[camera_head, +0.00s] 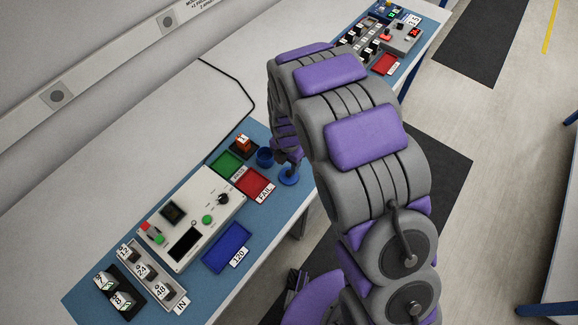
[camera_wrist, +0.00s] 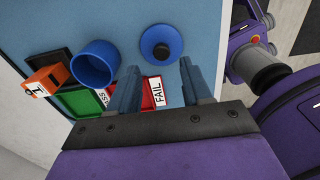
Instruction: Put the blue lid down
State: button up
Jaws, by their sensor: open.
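The blue lid (camera_head: 289,177) is a round disc with a small knob on top. It lies flat, knob up, on the blue mat near the table's front edge. In the wrist view the lid (camera_wrist: 161,43) is just beyond my fingertips, with a gap to them. My gripper (camera_wrist: 159,67) is open and empty, its two fingers spread either side of the lid's line. In the head view my arm hides most of the gripper. An open blue cup (camera_head: 265,158) stands beside the lid; it also shows in the wrist view (camera_wrist: 96,64).
A red FAIL tray (camera_head: 252,184) and a green PASS tray (camera_head: 228,163) lie close by. An orange block (camera_head: 243,143) stands behind the cup. A tester box (camera_head: 190,220) and a blue tray (camera_head: 227,247) are to the left. Bare mat surrounds the lid.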

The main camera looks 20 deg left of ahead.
aim_at(289, 172)
notch_tip(289, 172, up, 7)
jog(key=p, duration=0.1)
jog(key=shift+d, duration=0.25)
jog(key=shift+a, duration=0.1)
